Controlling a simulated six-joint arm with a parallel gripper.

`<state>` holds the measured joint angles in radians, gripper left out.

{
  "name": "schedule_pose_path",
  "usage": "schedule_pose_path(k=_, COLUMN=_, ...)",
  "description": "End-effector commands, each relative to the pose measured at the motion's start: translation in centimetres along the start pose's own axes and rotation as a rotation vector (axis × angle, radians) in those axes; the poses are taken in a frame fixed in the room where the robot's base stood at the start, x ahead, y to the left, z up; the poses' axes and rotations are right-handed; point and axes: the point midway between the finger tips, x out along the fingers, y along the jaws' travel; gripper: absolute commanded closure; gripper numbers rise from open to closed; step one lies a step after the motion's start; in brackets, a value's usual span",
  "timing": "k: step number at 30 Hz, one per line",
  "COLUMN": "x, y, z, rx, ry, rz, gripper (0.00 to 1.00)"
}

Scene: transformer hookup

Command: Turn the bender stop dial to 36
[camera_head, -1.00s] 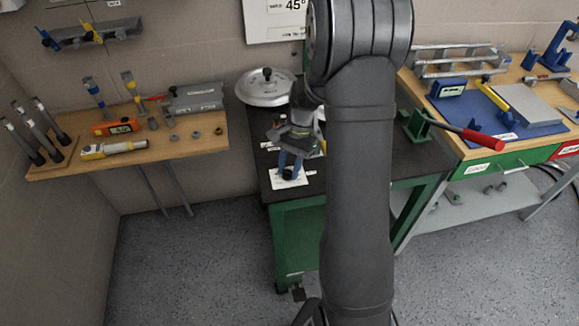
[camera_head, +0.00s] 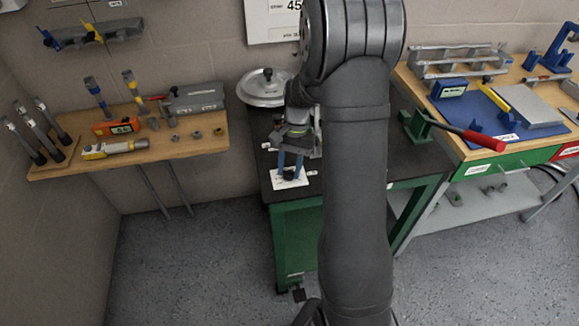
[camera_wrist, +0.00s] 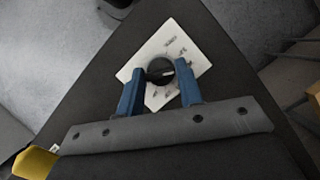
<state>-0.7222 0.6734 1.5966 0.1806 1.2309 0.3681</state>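The bender stop dial is a round black knob (camera_wrist: 160,71) on a white plate (camera_wrist: 152,48) with printed marks around it. A pale pointer line on the knob points to the right in the wrist view; the printing is too small to read. In the head view the dial (camera_head: 289,175) and its plate (camera_head: 280,184) sit at the front left corner of the dark bench top. My gripper (camera_wrist: 159,70) is open, with one blue finger on each side of the knob and small gaps showing. In the head view my gripper (camera_head: 289,170) points down over the dial; contact cannot be told.
A round metal lid-like disc (camera_head: 265,88) lies behind on the dark-topped green bench (camera_head: 380,160). A red-handled lever (camera_head: 470,134) reaches out at its right. A wooden shelf (camera_head: 190,145) with tools stands left. My arm hides the bench's middle.

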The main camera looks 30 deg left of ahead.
Motion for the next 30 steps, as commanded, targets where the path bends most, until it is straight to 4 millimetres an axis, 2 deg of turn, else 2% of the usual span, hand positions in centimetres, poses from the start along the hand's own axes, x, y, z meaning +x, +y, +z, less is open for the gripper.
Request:
schedule_pose_path(k=1, x=0.0, y=0.0, z=0.0, rx=0.000, ry=0.000, rz=0.000, gripper=0.56)
schedule_pose_path(k=2, x=0.0, y=0.0, z=0.0, rx=0.000, ry=0.000, rz=0.000, gripper=0.50)
schedule_pose_path(k=3, x=0.0, y=0.0, z=0.0, rx=0.001, ry=0.000, rz=0.000, gripper=0.49)
schedule_pose_path(k=11, x=-0.1, y=0.0, z=0.0, rx=0.001, ry=-0.001, rz=0.000, gripper=0.49)
schedule_pose_path(k=14, x=-0.6, y=0.0, z=0.0, rx=0.001, ry=0.000, rz=-0.001, gripper=0.49)
schedule_pose_path(k=20, x=-4.2, y=-0.1, z=-0.1, rx=0.001, ry=0.005, rz=-0.003, gripper=0.49)
schedule_pose_path(k=30, x=-12.5, y=0.0, z=-0.1, rx=0.001, ry=0.003, rz=-0.002, gripper=0.49)
